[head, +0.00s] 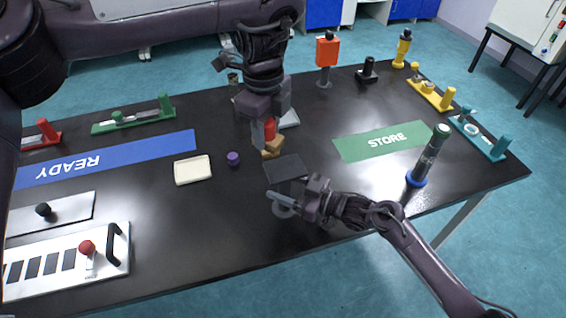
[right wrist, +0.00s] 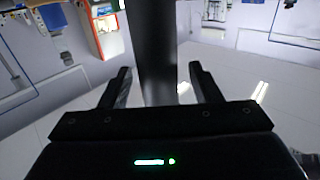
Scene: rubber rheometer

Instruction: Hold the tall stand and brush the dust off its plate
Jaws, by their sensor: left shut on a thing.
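The tall stand has a dark square plate (head: 287,167) on top and a pale round foot (head: 283,211). Its dark column (right wrist: 158,50) stands between the fingers of my right gripper (right wrist: 160,88) in the right wrist view. Those fingers are open, with a gap on each side. In the head view my right gripper (head: 285,199) is below the plate, partly hiding the column. My left gripper (head: 270,125) is shut on a brush with a red handle (head: 270,130) and a tan head (head: 272,148). The brush is just behind the plate. Dust on the plate cannot be made out.
A cream tray (head: 192,170) and a small purple knob (head: 233,158) lie left of the stand. A green-topped cylinder in a blue ring (head: 417,180) stands to the right, by the green STORE mat (head: 350,145). The table's front edge runs close below the stand.

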